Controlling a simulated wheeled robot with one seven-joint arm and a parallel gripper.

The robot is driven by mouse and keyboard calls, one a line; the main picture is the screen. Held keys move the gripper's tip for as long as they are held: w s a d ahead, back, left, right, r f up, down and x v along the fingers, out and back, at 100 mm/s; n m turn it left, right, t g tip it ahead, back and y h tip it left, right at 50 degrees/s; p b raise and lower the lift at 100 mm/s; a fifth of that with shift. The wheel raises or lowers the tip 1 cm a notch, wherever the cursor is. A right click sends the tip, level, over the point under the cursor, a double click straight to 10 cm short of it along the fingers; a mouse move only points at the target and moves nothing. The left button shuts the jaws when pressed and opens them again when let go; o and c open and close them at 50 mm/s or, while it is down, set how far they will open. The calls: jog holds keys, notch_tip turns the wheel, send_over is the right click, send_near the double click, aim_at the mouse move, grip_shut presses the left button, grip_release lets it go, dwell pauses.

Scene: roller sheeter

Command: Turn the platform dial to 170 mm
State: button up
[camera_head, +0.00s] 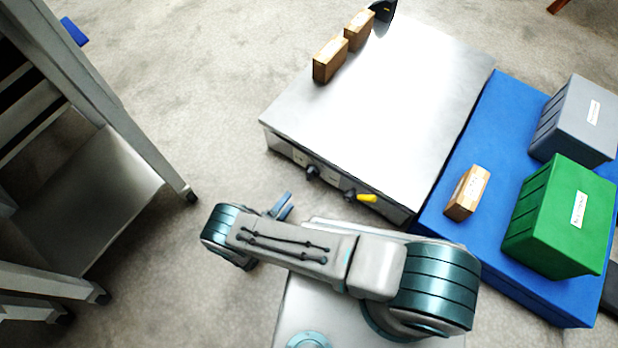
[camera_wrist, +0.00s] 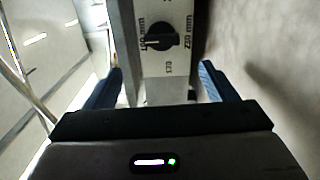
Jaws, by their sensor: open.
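The dial (camera_wrist: 162,36) in the wrist view is a black knob on a pale panel marked in mm. Its narrow end points to the picture's left, by a label ending in "mm" that is hard to read. In the head view my gripper (camera_head: 283,207) is in front of the machine (camera_head: 385,110), near the left black knob (camera_head: 312,171).
A second black knob (camera_head: 349,196) and a yellow lever (camera_head: 367,198) are on the same front face. Wooden blocks (camera_head: 330,60) stand on the machine top. A blue platform (camera_head: 505,110) holds a green bin (camera_head: 560,215), a grey bin (camera_head: 575,120) and a block (camera_head: 467,192). A rack (camera_head: 110,185) stands left.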

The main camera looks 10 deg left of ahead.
aim_at(308, 177)
jog(key=b+x, duration=0.1)
jog(key=x, duration=0.3)
jog(key=b+x, duration=0.1)
jog(key=x, duration=0.3)
jog(key=b+x, duration=0.1)
jog(key=x, duration=0.3)
jog(key=shift+w+f, duration=0.1)
jog(key=shift+f, duration=0.15)
jog(key=shift+w+d+r, duration=0.1)
jog(key=shift+w+d, duration=0.2)
jog(key=shift+w, duration=0.35)
jog(key=c, duration=1)
